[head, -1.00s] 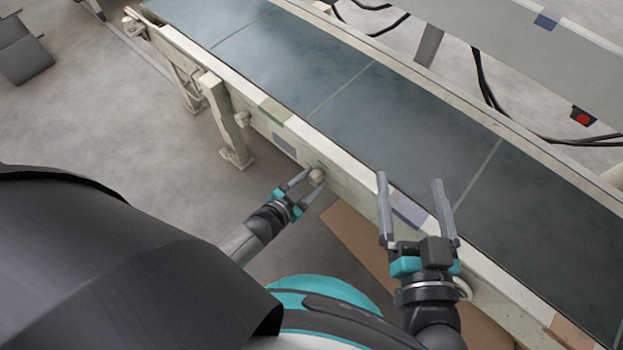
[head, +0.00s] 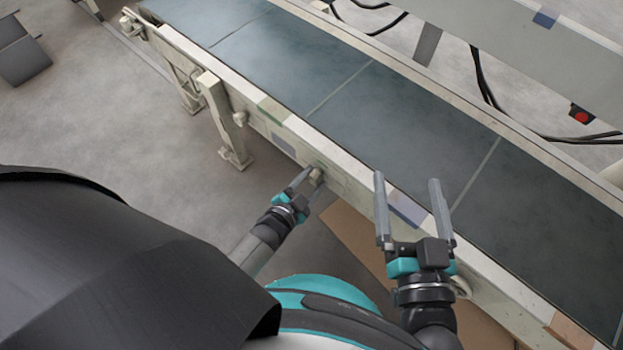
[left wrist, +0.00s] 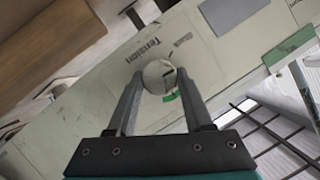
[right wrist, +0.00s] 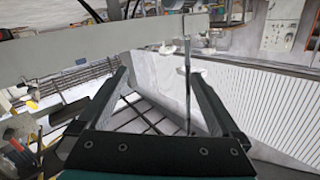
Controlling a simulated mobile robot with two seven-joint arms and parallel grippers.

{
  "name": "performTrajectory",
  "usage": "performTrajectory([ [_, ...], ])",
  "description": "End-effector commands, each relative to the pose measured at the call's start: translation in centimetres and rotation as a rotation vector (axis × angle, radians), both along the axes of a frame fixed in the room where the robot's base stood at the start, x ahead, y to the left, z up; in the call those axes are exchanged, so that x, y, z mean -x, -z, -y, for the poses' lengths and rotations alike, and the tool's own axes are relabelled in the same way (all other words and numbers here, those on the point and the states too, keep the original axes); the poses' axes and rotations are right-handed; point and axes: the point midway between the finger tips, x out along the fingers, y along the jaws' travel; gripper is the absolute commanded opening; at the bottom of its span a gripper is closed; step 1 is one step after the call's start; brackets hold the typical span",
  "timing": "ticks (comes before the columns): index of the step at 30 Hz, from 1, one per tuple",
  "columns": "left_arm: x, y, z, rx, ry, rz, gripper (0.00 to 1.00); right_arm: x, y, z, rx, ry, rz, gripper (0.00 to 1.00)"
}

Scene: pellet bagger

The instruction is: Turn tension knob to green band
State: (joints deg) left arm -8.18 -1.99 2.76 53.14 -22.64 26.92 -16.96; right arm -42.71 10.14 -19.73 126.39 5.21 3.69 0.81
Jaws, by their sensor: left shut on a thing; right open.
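The tension knob (head: 316,175) is a small pale round knob on the side rail of the conveyor. My left gripper (head: 307,177) is shut on it. In the left wrist view the knob (left wrist: 158,77) sits between the fingertips, with a dark mark on its face towards the right. The printed word "Tension" stands above it. A small green band (left wrist: 172,97) shows on the panel just below and right of the knob, partly hidden by a finger. My right gripper (head: 407,180) is open and empty, near the conveyor's near rail.
The conveyor belt (head: 360,110) runs diagonally behind the rail. A support leg (head: 224,120) stands left of the knob. A brown board (head: 352,238) lies below the rail. A red button (head: 581,115) is at the far right.

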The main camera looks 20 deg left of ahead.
Motion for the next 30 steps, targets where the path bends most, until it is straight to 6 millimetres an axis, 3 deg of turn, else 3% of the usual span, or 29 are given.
performTrajectory([
  [1,-0.1,-0.1,0.1,0.000,0.002,0.003,0.53,0.0,0.0,0.0,0.000,-0.001,0.000,1.00],
  [9,0.0,-0.1,0.0,0.001,0.001,0.002,0.81,0.0,0.0,0.0,0.002,-0.002,0.000,1.00],
  [20,0.2,-0.1,0.0,0.001,0.000,0.001,0.81,0.1,0.1,0.0,0.008,-0.004,-0.011,1.00],
  [30,2.2,-0.9,-0.3,0.001,0.000,-0.002,0.81,-1.0,1.1,1.0,0.112,-0.008,-0.164,1.00],
])
